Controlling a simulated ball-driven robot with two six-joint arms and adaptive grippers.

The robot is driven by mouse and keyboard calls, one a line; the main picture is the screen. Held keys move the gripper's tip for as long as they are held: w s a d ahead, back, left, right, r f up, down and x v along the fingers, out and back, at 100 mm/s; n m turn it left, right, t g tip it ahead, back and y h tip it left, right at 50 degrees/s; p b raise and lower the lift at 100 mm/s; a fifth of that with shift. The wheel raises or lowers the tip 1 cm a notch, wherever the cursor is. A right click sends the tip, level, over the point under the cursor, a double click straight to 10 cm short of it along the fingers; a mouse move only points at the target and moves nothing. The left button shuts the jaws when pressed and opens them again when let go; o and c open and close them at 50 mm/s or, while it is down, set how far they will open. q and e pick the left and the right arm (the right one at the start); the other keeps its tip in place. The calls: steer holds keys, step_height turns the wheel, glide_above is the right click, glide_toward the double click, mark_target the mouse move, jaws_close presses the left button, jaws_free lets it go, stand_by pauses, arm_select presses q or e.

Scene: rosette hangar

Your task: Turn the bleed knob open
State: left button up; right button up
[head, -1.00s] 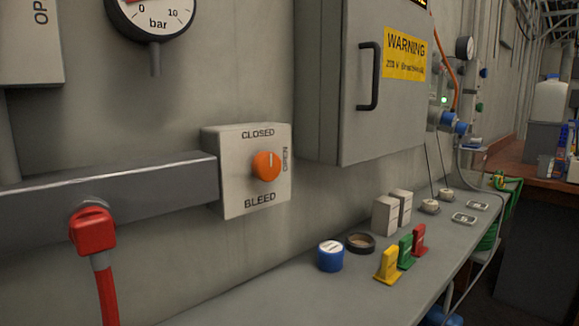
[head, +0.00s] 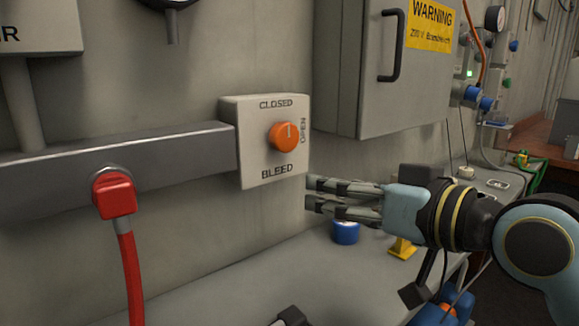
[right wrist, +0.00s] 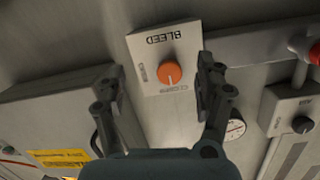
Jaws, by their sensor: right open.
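The orange bleed knob (head: 284,137) sits on a pale box (head: 236,160) on the wall, marked CLOSED at the top, OPEN at the right and BLEED below. Its white line points up, toward CLOSED. My right gripper (head: 312,195) is open and empty, below and right of the knob in the head view, apart from it. In the right wrist view the knob (right wrist: 169,74) shows upside down between the spread fingers (right wrist: 156,82), beyond their tips.
A grey metal bar (head: 130,162) joins the box from the left, with a red hose fitting (head: 115,195) on it. A grey cabinet (head: 358,70) stands out from the wall at the right. A blue-sided round item (head: 345,233) and a yellow piece (head: 402,249) sit on the shelf below.

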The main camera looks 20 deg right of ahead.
steer(key=t+y, duration=0.1)
steer(key=t, duration=0.1)
glide_toward(288, 138)
steer(key=x, duration=1)
arm_select(q)
steer(key=shift+s+a+r, duration=0.1)
steer(key=shift+s, duration=0.25)
arm_select(e)
steer(key=shift+d, duration=0.1)
steer(key=shift+c, duration=0.2)
steer(key=c, duration=1.1)
arm_select(q)
steer(key=shift+r, duration=0.1)
